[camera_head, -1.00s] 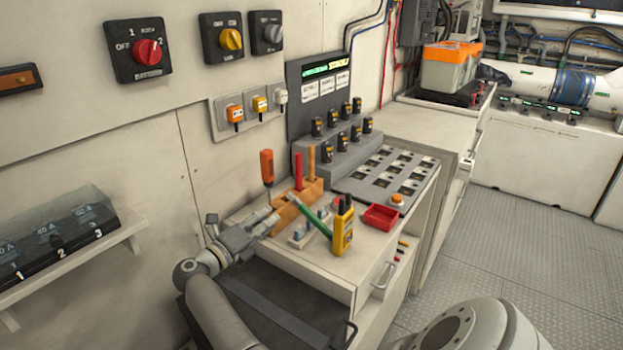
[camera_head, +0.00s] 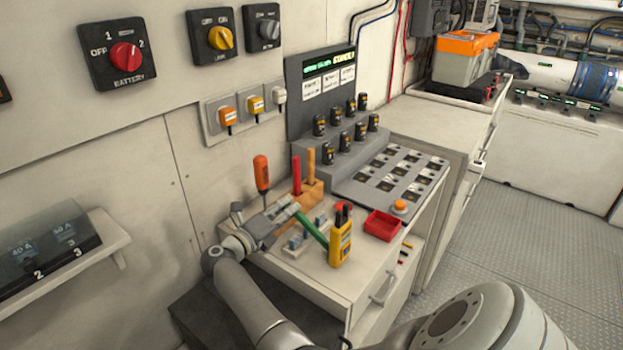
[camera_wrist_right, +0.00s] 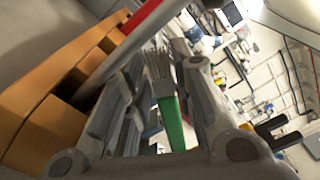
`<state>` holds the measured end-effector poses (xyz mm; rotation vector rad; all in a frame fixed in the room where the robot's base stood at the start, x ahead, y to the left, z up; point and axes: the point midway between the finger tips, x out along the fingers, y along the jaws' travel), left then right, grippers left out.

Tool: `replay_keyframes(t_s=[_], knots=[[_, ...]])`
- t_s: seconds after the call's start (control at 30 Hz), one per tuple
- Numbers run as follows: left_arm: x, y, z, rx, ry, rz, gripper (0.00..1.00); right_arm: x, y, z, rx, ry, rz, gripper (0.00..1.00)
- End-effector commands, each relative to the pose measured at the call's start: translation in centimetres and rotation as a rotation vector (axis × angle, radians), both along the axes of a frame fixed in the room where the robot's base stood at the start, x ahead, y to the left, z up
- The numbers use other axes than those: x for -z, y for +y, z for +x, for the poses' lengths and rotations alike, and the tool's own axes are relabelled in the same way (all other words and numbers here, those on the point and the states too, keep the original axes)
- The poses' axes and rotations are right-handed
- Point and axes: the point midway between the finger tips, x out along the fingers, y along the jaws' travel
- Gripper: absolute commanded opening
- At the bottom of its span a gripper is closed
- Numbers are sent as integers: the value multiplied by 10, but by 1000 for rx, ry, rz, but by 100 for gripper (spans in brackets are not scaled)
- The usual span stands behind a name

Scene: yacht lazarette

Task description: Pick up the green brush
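My right gripper (camera_head: 287,209) is at the left side of the block, close to the brush's upper end. In the right wrist view the brush (camera_wrist_right: 172,122) shows between the two fingers, bristles up and green handle down. The fingers of the right gripper (camera_wrist_right: 162,85) look apart, with a narrow gap beside the brush; contact is not clear. My left gripper is not in view.
An orange screwdriver (camera_head: 262,172), a red-handled tool (camera_head: 297,175) and a wooden-handled tool (camera_head: 311,170) stand close to the gripper. A red tray (camera_head: 382,225) sits right of the meter. The wall with switches (camera_head: 125,57) is behind.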

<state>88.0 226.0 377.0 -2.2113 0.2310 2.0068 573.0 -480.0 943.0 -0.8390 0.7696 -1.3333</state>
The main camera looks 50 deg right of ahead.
Motion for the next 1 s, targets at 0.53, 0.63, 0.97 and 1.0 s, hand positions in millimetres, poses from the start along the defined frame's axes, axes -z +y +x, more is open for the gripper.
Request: replay_keyframes(t_s=[0.53, 0.63, 0.97, 1.0], knots=[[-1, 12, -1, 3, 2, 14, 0, -4, 0, 1, 0, -3, -1, 0], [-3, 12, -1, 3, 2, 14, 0, -10, 1, 3, -1, -3, -2, 0], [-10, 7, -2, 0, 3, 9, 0, -31, 2, 9, -3, -4, -2, 0], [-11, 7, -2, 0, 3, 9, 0, -33, 2, 10, -3, -4, -2, 0]])
